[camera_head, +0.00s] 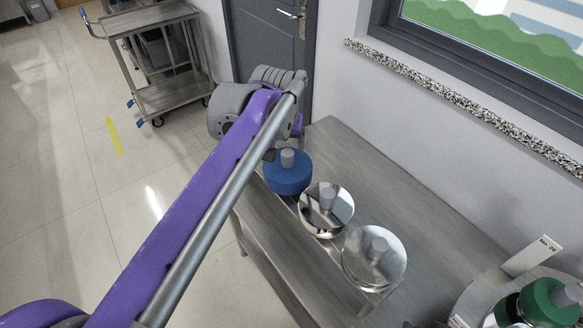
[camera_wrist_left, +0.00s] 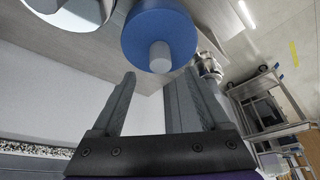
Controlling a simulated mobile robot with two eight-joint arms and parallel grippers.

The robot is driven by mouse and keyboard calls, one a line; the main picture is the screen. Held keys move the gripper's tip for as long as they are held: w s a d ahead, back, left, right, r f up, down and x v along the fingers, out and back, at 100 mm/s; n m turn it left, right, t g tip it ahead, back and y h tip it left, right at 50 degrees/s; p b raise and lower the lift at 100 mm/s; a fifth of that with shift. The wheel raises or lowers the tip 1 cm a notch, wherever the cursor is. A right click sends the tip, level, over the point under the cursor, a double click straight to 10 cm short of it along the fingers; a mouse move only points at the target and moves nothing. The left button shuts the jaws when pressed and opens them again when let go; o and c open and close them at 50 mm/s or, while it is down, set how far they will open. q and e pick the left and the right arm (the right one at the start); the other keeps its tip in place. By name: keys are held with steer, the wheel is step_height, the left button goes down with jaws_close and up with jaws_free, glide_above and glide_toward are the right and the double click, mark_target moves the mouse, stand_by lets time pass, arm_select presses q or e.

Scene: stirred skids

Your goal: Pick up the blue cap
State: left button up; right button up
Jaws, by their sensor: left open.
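The blue cap (camera_head: 289,178) is a round blue disc with a grey knob on top. It stands at the far end of a row on the metal table in the head view. In the left wrist view the blue cap (camera_wrist_left: 150,22) is just beyond the fingertips, its grey knob pointing toward the space between them. My left gripper (camera_wrist_left: 161,73) is open and empty, not touching the cap. In the head view my purple arm and wrist hide most of that gripper, just behind the cap. My right gripper is not in view.
Two shiny silver caps (camera_head: 374,256) with grey knobs stand nearer along the table (camera_head: 400,187). A green cap (camera_head: 545,303) sits at the lower right beside a small label. A wall and window sill border the table's right. A metal cart (camera_head: 172,94) stands on the floor beyond.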

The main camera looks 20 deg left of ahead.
mark_target(287, 154)
arm_select(q)
steer(key=x, duration=0.7)
steer(key=shift+w+f+b, duration=0.1)
steer(key=shift+f+b, duration=0.15)
steer(key=shift+b, duration=0.15)
jaws_close()
steer(key=shift+r, duration=0.1)
stand_by(0.9)
